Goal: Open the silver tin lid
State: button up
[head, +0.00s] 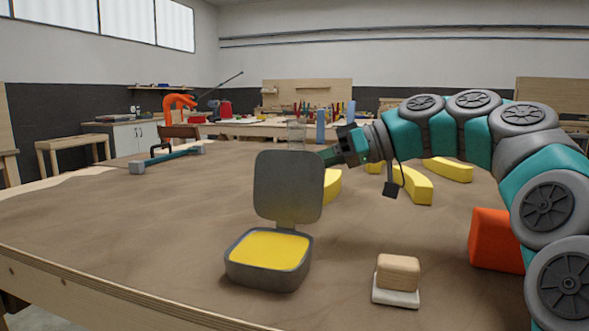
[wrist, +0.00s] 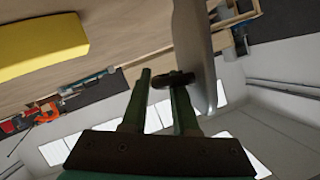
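The silver tin (head: 268,275) sits near the front of the table, with a yellow filling inside. Its grey lid (head: 288,186) stands upright above the tin's back edge, swung open. My gripper (head: 328,155) is behind the lid's right side, and the lid partly hides its fingers. In the wrist view, the lid (wrist: 196,50) is seen nearly edge-on, right of my gripper (wrist: 160,78). The fingers are apart with a gap between them. A dark rounded piece beside the lid overlaps the right finger; whether they touch is unclear.
A wooden block on a white base (head: 397,278) stands right of the tin. An orange block (head: 494,241) is farther right, beside my arm. Yellow curved pieces (head: 413,185) lie behind. A teal clamp-like bar (head: 168,160) lies at back left. The table's left middle is clear.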

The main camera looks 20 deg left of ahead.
jog(key=s+p+v, duration=0.1)
jog(key=v, duration=0.6)
jog(key=shift+w+d+p, duration=0.15)
jog(key=shift+w+p, duration=0.2)
jog(key=shift+w, duration=0.15)
jog(key=shift+r, duration=0.1)
